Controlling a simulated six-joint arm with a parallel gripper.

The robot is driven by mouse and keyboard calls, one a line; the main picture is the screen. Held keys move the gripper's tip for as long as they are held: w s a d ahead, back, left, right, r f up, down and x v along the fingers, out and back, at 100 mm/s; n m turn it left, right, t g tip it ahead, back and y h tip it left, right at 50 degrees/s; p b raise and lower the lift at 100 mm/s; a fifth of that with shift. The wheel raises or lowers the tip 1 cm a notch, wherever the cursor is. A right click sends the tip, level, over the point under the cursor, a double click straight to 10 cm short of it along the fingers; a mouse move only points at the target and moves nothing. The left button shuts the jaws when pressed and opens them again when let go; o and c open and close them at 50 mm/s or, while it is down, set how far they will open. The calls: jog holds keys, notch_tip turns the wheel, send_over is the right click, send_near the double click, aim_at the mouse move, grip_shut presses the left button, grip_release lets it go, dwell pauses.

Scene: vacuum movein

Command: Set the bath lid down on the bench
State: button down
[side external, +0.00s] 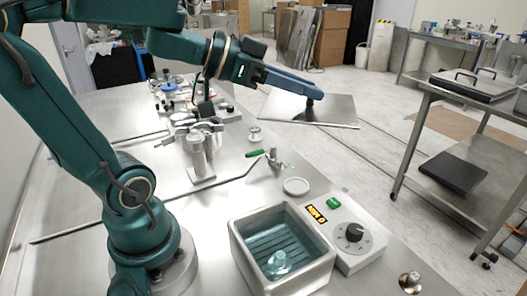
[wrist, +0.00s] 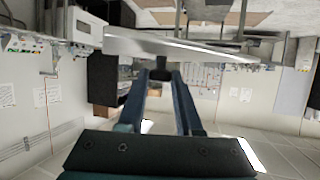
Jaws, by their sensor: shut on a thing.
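The bath lid (side external: 335,112) is a flat metal plate with a dark knob on top. My gripper (side external: 312,97) is shut on that knob and holds the lid roughly level in the air, past the far right edge of the bench in the side view. In the wrist view the lid (wrist: 215,51) shows nearly edge-on, with its knob between my fingertips (wrist: 161,74). The steel bench (side external: 215,225) fills the lower left of the side view. The bath (side external: 240,248) stands uncovered at its front, with clear liquid and a small object inside.
A control box (side external: 357,236) with a black dial adjoins the bath. A white disc (side external: 296,186), a green-handled valve (side external: 272,157) and a metal stand (side external: 198,160) stand behind it. Small fittings crowd the far bench. Bare bench lies left of the bath. A trolley (side external: 470,120) stands right.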

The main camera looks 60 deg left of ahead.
aim_at(273, 119)
jog(key=s+d+m+g+h, duration=0.1)
jog(key=m+h, duration=0.1)
jog(key=s+d+f+m+g+h, duration=0.1)
jog(key=d+h, duration=0.1)
jog(key=shift+d+f+m, duration=0.15)
jog(key=shift+d+m, duration=0.1)
jog(key=shift+m, duration=0.15)
jog(key=s+m+g+h, duration=0.1)
jog(key=s+f+m+g+h, duration=0.1)
jog(key=m+g, duration=0.1)
jog(key=s+f+m+g+h, duration=0.1)
jog(key=s, duration=0.1)
jog(key=shift+f+m+h, duration=0.25)
jog(key=shift+m+h, duration=0.05)
jog(key=s+a+f+m+g, duration=0.1)
jog(key=s+a, duration=0.4)
jog(key=a, duration=0.2)
jog(key=shift+s+f+g+h, duration=0.25)
jog(key=shift+f+g+h, duration=0.05)
jog(key=shift+f+h, duration=0.1)
jog(key=w+d+f, duration=0.1)
jog(key=d+f, duration=0.9)
jog(key=d, duration=0.1)
jog(key=shift+w+d+f+m, duration=0.25)
jog(key=shift+w+f+m, duration=0.05)
